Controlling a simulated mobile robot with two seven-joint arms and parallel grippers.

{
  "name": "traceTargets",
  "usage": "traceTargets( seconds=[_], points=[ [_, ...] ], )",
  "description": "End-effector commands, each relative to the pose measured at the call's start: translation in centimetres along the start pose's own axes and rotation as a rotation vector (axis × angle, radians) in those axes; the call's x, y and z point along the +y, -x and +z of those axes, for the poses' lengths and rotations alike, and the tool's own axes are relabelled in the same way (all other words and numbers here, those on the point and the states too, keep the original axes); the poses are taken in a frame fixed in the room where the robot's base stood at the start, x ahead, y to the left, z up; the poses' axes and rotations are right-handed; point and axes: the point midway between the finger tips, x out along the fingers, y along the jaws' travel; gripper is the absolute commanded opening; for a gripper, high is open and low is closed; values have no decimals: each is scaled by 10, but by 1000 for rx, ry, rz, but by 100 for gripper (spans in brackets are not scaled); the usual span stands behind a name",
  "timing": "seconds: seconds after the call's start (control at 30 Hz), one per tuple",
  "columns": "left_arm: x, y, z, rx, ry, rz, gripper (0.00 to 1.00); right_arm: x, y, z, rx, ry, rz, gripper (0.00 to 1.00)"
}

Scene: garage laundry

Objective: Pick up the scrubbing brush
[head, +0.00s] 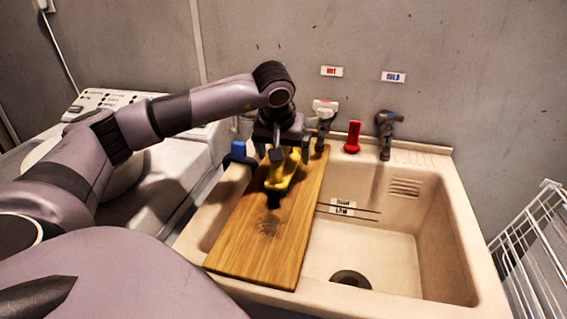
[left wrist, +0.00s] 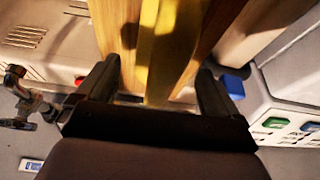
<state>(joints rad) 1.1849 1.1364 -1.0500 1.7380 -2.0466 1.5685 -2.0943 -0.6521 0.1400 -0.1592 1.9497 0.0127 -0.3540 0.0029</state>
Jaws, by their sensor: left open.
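The scrubbing brush (head: 283,171) is yellow with a dark lower end. It is over the far half of a wooden board (head: 246,250) laid across the sink; I cannot tell whether it touches the board. My left gripper (head: 288,153) is above the brush, pointing down, with its fingers apart. In the left wrist view the yellow brush (left wrist: 161,60) runs between the open fingers of the left gripper (left wrist: 155,78), with a gap on each side. The gripper hides the brush's upper end in the head view. My right gripper is not in view.
The beige sink (head: 430,240) has an open basin right of the board. Two taps, one a dark tap (head: 385,133), and a red object (head: 352,137) stand along its back edge. A blue object (head: 238,150) is left of the gripper. A white wire rack (head: 530,250) stands at right.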

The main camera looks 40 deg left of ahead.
Motion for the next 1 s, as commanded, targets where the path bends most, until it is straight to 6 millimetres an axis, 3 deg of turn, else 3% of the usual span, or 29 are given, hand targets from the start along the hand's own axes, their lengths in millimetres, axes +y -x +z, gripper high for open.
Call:
traceTargets(
  seconds=[0.1, 0.37, 0.5, 0.57, 1.0],
  points=[
    [0, -11, 1, -1, -1, 0, 95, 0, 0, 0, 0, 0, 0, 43],
    [0, -14, 0, 0, -2, 1, 92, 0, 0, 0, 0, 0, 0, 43],
    [0, -13, 0, 0, -2, 1, 46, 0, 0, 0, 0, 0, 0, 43],
    [0, -13, 0, 0, -1, 1, 31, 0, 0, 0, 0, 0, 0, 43],
    [1, -4, -4, 2, -1, 2, 31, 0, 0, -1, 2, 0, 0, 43]
  ],
)
